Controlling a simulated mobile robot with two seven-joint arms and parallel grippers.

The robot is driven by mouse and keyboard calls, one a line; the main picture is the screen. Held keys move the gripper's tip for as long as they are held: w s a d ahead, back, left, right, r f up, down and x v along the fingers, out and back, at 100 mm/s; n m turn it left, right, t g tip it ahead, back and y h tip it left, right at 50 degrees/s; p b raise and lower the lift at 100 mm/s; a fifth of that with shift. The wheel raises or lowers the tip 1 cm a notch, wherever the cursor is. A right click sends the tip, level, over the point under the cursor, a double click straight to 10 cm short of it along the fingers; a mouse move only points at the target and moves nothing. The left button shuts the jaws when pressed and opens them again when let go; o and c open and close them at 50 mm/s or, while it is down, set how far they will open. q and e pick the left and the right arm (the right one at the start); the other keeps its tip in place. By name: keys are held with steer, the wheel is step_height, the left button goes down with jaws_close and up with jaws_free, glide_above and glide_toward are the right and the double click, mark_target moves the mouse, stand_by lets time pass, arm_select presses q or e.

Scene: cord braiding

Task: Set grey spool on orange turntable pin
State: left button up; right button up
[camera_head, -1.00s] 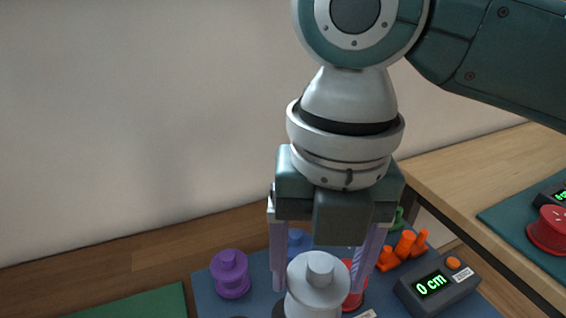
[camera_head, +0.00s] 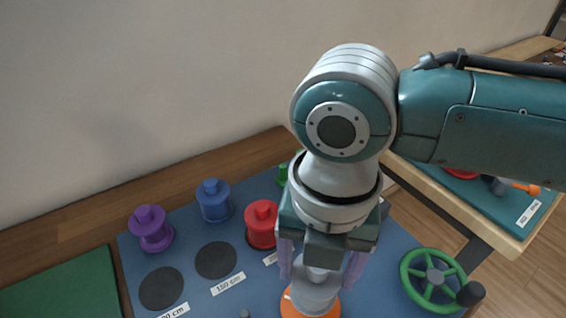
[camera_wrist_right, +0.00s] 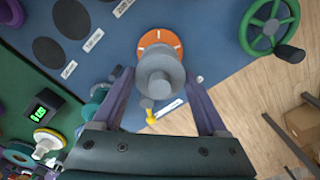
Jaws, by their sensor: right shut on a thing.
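My right gripper (camera_head: 320,268) points down and is shut on the grey spool (camera_head: 315,291), which is upright between its two fingers. The spool also shows in the right wrist view (camera_wrist_right: 160,76), between the fingers. The orange turntable (camera_head: 293,306) is directly below the spool in the head view. In the right wrist view the turntable (camera_wrist_right: 160,37) shows as an orange disc partly behind the spool. The spool hides the pin, and I cannot tell whether the spool touches the turntable. My left gripper is not in view.
Purple (camera_head: 151,230), blue (camera_head: 214,202) and red (camera_head: 262,227) spools stand on the blue mat (camera_head: 210,295) at left. Dark round spots (camera_head: 216,260) beside them are empty. A green handwheel (camera_head: 432,279) with a black knob stands to the right. A green mat (camera_head: 70,290) lies far left.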

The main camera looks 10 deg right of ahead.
steer(key=shift+f, duration=0.35)
steer(key=shift+r, duration=0.15)
steer(key=shift+p, duration=0.3)
stand_by(0.4)
steer(key=shift+f+b, duration=0.85)
steer(key=shift+f, duration=0.4)
steer(key=shift+f, duration=0.15)
